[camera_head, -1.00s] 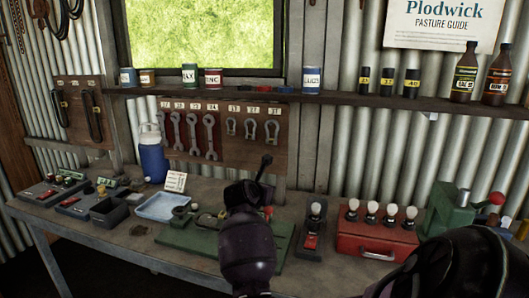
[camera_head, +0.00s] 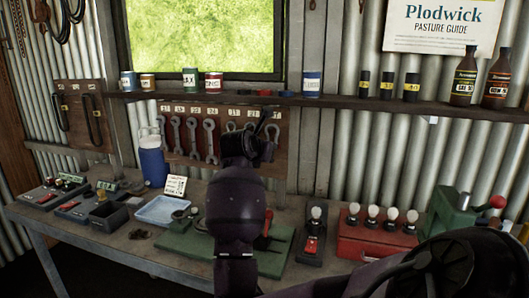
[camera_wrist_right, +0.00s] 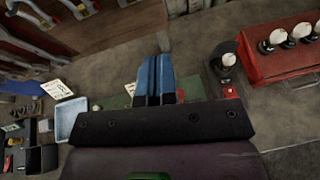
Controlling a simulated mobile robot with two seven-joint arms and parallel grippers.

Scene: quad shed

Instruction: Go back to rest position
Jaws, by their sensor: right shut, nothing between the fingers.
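My right gripper (camera_head: 266,122) is raised above the workbench in the head view, in front of the tool board. Its blue fingers lie together in the right wrist view (camera_wrist_right: 157,78), with nothing between them. My right arm comes in from the lower right and hides part of the green mat (camera_head: 183,243) on the bench. My left gripper is in neither view.
The workbench (camera_head: 330,275) holds a blue jug (camera_head: 152,160), a light-blue tray (camera_head: 160,211), a red box with several bulbs (camera_head: 365,245) and a green machine (camera_head: 443,215). A shelf (camera_head: 340,102) with cans and bottles runs along the wall behind.

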